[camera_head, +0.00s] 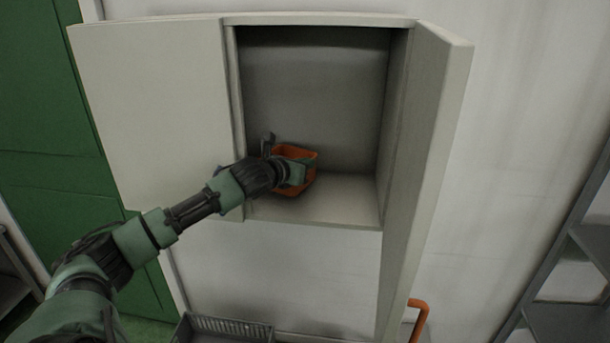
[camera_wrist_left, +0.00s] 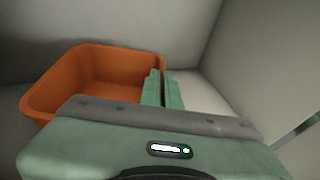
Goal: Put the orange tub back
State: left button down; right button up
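The orange tub (camera_head: 292,152) is inside the open wall cabinet (camera_head: 315,75), at the left of its floor. In the left wrist view the tub (camera_wrist_left: 75,85) is open at the top and looks empty. My left gripper (camera_head: 300,171) reaches into the cabinet from the left. In the left wrist view its two green fingers (camera_wrist_left: 162,90) are close together at the tub's right wall, one on each side of it. My arm hides part of the tub, and I cannot tell whether its base touches the cabinet floor. My right gripper is out of view.
The cabinet's right door (camera_head: 425,150) stands open, and a pale panel (camera_head: 155,100) covers the left side. The cabinet floor (camera_head: 345,195) right of the tub is bare. Below are a grey crate (camera_head: 225,325) and an orange bent bar (camera_head: 419,312). Grey shelving (camera_head: 565,260) stands at right.

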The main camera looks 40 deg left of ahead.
aim_at(304, 187)
pick_arm(q)
notch_tip(304, 187, down, 4)
jog(key=shift+r+p, duration=0.1)
jog(key=shift+p, duration=0.25)
jog(key=c, duration=1.6)
grip_release()
jog(key=shift+c, duration=0.2)
jog(key=shift+s, duration=0.2)
jog(key=p+v, duration=0.2)
jog(key=v, duration=0.9)
jog(key=shift+s+r+p, duration=0.25)
jog(key=shift+s+p, duration=0.05)
jog(key=shift+s, duration=0.05)
